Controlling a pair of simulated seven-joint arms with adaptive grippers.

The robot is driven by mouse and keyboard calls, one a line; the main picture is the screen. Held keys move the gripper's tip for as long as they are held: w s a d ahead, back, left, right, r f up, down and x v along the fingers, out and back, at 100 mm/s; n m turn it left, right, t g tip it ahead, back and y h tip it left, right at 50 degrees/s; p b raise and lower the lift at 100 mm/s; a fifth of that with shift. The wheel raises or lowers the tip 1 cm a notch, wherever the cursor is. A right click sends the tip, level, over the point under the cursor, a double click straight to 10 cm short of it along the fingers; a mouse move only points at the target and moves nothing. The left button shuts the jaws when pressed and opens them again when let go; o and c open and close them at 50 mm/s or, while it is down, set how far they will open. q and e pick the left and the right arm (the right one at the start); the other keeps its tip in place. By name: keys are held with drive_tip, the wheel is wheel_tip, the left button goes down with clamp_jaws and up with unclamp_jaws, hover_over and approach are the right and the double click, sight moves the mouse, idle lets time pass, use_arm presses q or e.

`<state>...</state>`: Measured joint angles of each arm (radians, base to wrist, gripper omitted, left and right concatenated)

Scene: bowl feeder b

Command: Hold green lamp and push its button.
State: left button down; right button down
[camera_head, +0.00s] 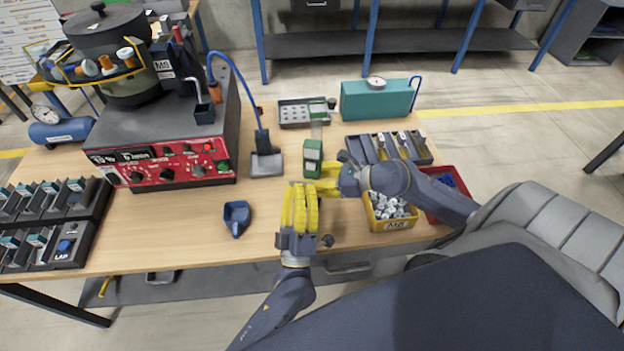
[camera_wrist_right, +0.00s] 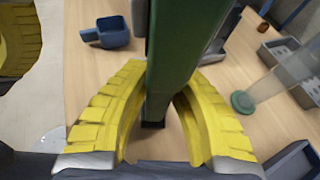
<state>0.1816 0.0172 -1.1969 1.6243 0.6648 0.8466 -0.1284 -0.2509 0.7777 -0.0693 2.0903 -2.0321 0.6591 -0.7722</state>
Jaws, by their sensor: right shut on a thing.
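The green lamp (camera_head: 313,158) stands out as a dark green block with a pale panel in the head view, near the middle of the workbench. My right gripper (camera_head: 329,180) is shut on it from the right. In the right wrist view the lamp (camera_wrist_right: 185,45) runs between the curved yellow fingers. My left gripper (camera_head: 300,200) points away from me, just in front of the lamp, apart from it. Its yellow fingers lie close side by side, and their opening is unclear. It partly shows at the left of the wrist view (camera_wrist_right: 18,42). I cannot make out the lamp's button.
A blue scoop (camera_head: 237,217) lies left of my left gripper. The red-fronted feeder machine (camera_head: 160,162) fills the left. A yellow bin (camera_head: 391,224) of metal parts is beside my right arm. A clear cylinder with green base (camera_wrist_right: 242,102) stands near the lamp.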

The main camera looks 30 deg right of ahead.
sight(307, 152)
use_arm(q)
drive_tip(key=shift+w+d, duration=1.45)
drive_tip(key=shift+w+d, duration=0.1)
drive_tip(key=shift+d, duration=0.05)
idle(0.6)
drive_tip(key=shift+w+d, duration=0.2)
drive_tip(key=shift+w+d, duration=0.3)
drive_tip(key=shift+w, duration=0.05)
idle(1.0)
drive_tip(key=shift+s+a, duration=0.15)
drive_tip(key=shift+s, duration=0.05)
drive_tip(key=shift+s+a, duration=0.45)
drive_tip(key=shift+a, duration=0.05)
idle(0.3)
drive_tip(key=s+a, duration=0.4)
drive_tip(key=shift+s, duration=0.15)
idle(0.4)
drive_tip(key=shift+a, duration=0.1)
